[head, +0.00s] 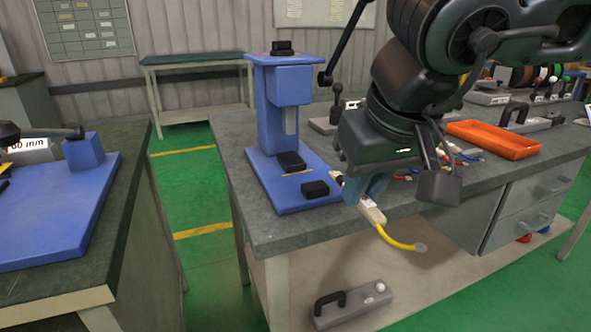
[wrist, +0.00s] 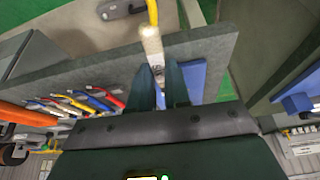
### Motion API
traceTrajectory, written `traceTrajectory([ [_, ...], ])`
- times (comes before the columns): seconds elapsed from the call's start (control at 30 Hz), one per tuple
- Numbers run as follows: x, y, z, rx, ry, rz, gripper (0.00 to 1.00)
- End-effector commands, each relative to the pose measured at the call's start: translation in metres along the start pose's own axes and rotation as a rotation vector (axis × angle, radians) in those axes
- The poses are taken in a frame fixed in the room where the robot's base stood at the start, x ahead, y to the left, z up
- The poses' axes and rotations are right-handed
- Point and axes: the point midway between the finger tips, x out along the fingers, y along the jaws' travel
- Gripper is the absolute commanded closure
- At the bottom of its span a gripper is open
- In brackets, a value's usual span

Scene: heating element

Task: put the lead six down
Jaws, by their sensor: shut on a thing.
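My gripper (head: 368,190) is shut on a lead (head: 400,243) with a white sleeve, a yellow wire and a grey end. I take it for lead six; no number on it is readable. It hangs in the air at the front edge of the bench (head: 290,225), right of the blue press. In the wrist view the fingertips (wrist: 167,78) pinch the white sleeve of the lead (wrist: 151,43), and its yellow wire points away from me. Several other coloured leads (wrist: 95,100) lie on the bench, partly hidden behind my gripper in the head view.
A blue press (head: 268,110) with black blocks stands at the bench's left end. An orange tray (head: 495,140) lies at the right. A grey block with a handle (head: 350,305) sits on the lower shelf. Another bench (head: 110,215) stands at the left, across a green aisle.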

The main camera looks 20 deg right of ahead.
Motion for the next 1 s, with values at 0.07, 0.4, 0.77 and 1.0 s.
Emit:
traceTrajectory([
  [0.07, 0.001, -0.002, -0.001, -0.039, -0.001, -0.017, 1.0],
  [0.4, 0.022, -0.008, -0.055, -0.065, -0.002, -0.029, 1.0],
  [0.77, 0.056, -0.013, -0.135, -0.065, -0.001, -0.027, 1.0],
  [1.0, 0.069, -0.015, -0.165, -0.067, -0.002, -0.027, 1.0],
])
